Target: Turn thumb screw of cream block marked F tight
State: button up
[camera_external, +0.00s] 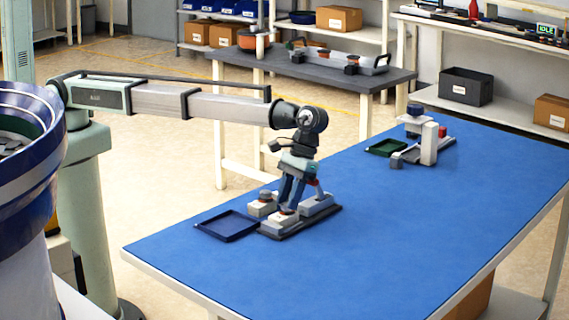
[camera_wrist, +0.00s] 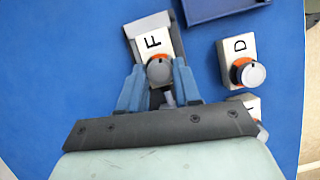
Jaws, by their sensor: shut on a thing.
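In the wrist view, the cream block marked F (camera_wrist: 152,42) sits in a grey fixture (camera_wrist: 133,32), and its letter is readable. Its thumb screw (camera_wrist: 159,71) has a grey cap and an orange collar. My gripper (camera_wrist: 160,78) has its blue fingers on either side of this screw and is shut on it. In the external view, my gripper (camera_external: 288,203) reaches down to the block (camera_external: 281,220) from above. The fingers hide part of the screw there.
A cream block marked D (camera_wrist: 238,50) with its own knob stands right of F; another block (camera_wrist: 252,104) is partly hidden below it. A dark blue tray (camera_external: 227,226) lies beside the fixture. A second station (camera_external: 429,143) and green tray (camera_external: 386,148) stand farther back. The blue tabletop between is clear.

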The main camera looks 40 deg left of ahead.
jog(key=m, duration=0.1)
jog(key=m+y, duration=0.1)
jog(key=m, duration=0.1)
jog(key=shift+d+m, duration=0.25)
jog(key=shift+m, duration=0.05)
jog(key=shift+m+t+y, duration=0.7)
jog(key=shift+m, duration=1.1)
jog(key=o, duration=1.1)
jog(key=shift+c, duration=0.2)
jog(key=shift+r, duration=0.1)
jog(key=v, duration=0.7)
jog(key=shift+r, duration=0.15)
jog(key=shift+d, duration=0.1)
